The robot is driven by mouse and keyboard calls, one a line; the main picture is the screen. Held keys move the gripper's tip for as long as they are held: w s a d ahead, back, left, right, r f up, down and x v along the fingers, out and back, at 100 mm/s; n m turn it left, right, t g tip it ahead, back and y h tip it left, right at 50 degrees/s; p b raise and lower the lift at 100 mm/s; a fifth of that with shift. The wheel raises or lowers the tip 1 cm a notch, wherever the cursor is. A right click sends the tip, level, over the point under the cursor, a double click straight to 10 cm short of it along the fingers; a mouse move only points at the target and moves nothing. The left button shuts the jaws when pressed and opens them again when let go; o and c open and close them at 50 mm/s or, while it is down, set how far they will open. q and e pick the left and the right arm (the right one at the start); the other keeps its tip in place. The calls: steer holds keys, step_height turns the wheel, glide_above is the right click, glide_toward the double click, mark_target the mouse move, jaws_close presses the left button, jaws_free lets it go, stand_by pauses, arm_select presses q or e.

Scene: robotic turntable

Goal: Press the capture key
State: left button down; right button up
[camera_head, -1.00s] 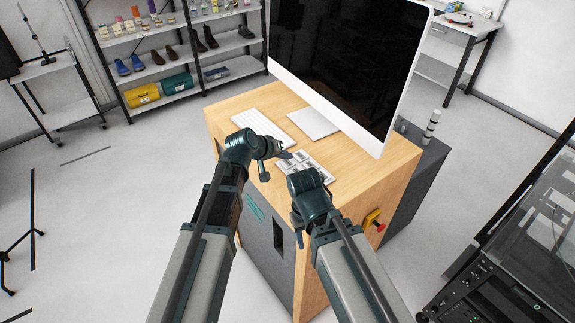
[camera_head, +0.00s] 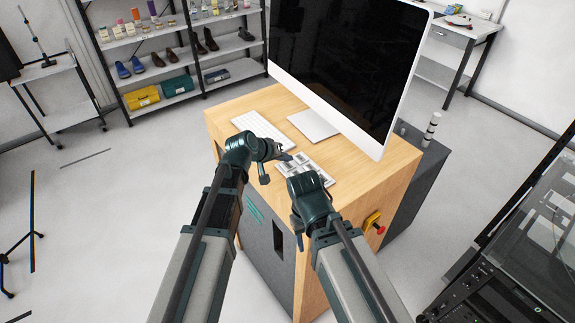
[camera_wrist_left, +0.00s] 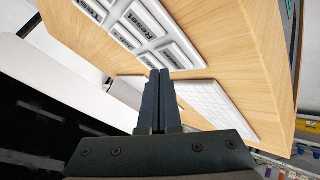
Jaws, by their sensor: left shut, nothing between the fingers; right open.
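The keypad (camera_head: 318,168) lies flat on the wooden desk, with pale keys in a light frame. It also shows at the top of the left wrist view (camera_wrist_left: 152,32). My left gripper (camera_head: 287,157) is shut and empty by the keypad's left edge. In the left wrist view its fingertips (camera_wrist_left: 159,76) appear just beside the keypad, over the desk; contact is unclear. My right gripper (camera_head: 297,222) is open by the desk's front edge, its fingers mostly hidden.
A white keyboard (camera_head: 262,130) and a large monitor (camera_head: 345,65) on a stand (camera_head: 312,124) occupy the desk (camera_head: 375,173) behind the keypad. A red button on a yellow box (camera_head: 374,222) sits on the desk's right side. Bare wood lies right of the keypad.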

arm_select(q)
steer(key=shift+f, duration=0.1)
stand_by(0.7)
steer(key=shift+f+b, duration=0.35)
steer(key=shift+b, duration=0.05)
steer(key=shift+f+b, duration=0.4)
stand_by(0.6)
steer(key=shift+r, duration=0.2)
steer(key=shift+r+p, duration=0.65)
steer(key=shift+p, duration=0.2)
